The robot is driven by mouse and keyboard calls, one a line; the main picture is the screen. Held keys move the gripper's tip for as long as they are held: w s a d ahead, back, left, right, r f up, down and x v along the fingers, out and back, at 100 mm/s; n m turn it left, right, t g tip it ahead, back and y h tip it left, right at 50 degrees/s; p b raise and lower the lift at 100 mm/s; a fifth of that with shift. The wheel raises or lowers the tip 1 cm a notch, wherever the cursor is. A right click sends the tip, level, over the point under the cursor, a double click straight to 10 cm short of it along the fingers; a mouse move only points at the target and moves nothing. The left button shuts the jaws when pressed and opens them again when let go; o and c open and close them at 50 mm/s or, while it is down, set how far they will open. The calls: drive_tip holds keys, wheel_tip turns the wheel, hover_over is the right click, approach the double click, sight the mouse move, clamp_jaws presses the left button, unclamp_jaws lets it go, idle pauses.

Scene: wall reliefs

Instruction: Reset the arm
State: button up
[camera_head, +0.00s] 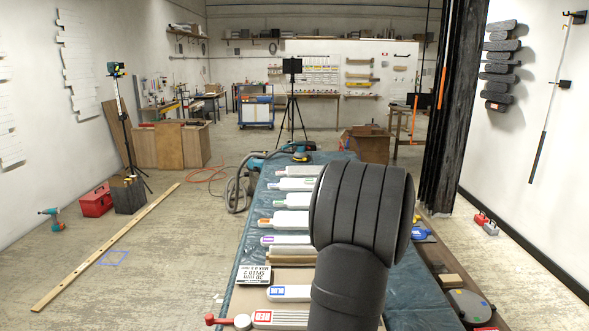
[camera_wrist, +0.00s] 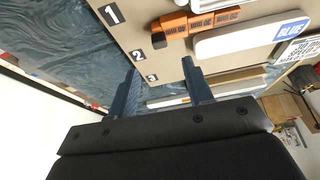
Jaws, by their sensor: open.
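My gripper (camera_wrist: 160,66) shows in the wrist view with its two dark fingers apart and nothing between them. The fingers are over a tan board marked 1, 2 and 3 (camera_wrist: 152,40). In the head view my dark arm link fills the front centre, and my gripper is hidden behind it or out of frame. A white block with a blue label (camera_wrist: 245,36) and an orange bar (camera_wrist: 188,27) lie on the board, beyond the fingers in the wrist view.
A table with a blue cover (camera_head: 408,287) runs away from me. White, colour-labelled pieces line its left side, including one with a red label (camera_head: 280,319). A stencil card (camera_head: 254,275) lies near the left edge. A dark post (camera_head: 455,110) stands right.

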drive_tip(key=x, duration=0.8)
drive_tip(key=shift+f, duration=0.2)
wheel_tip(320, 180, up, 3)
drive_tip(key=shift+f, duration=0.1)
drive_tip(key=shift+r, duration=0.5)
idle(0.6)
